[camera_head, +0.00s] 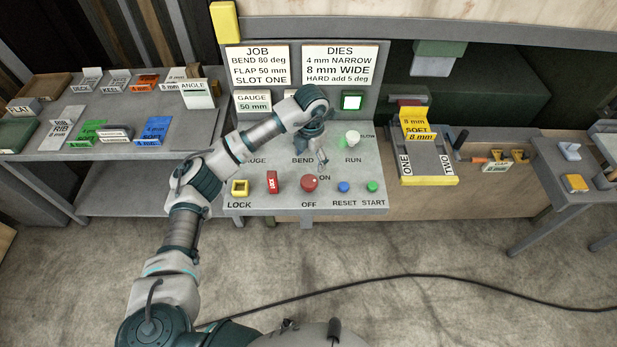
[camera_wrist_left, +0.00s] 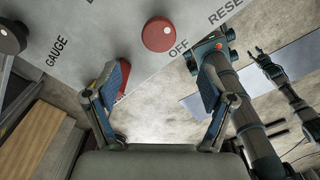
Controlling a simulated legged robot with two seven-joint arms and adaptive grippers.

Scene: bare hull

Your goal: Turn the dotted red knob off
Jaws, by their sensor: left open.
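The red knob (camera_head: 310,183) sits on the sloped grey control panel (camera_head: 375,178), between the words ON and OFF. A small pale dot shows on its cap toward the upper right, nearer the ON side. In the left wrist view the round red knob (camera_wrist_left: 159,34) lies beyond the fingertips, with OFF printed beside it. My left gripper (camera_head: 322,163) hangs just above and behind the knob in the head view.
On the panel, a red lock block (camera_head: 272,182) and a yellow-framed LOCK part (camera_head: 240,188) stand left of the knob. Blue RESET (camera_head: 343,187) and green START (camera_head: 372,186) buttons sit to its right.

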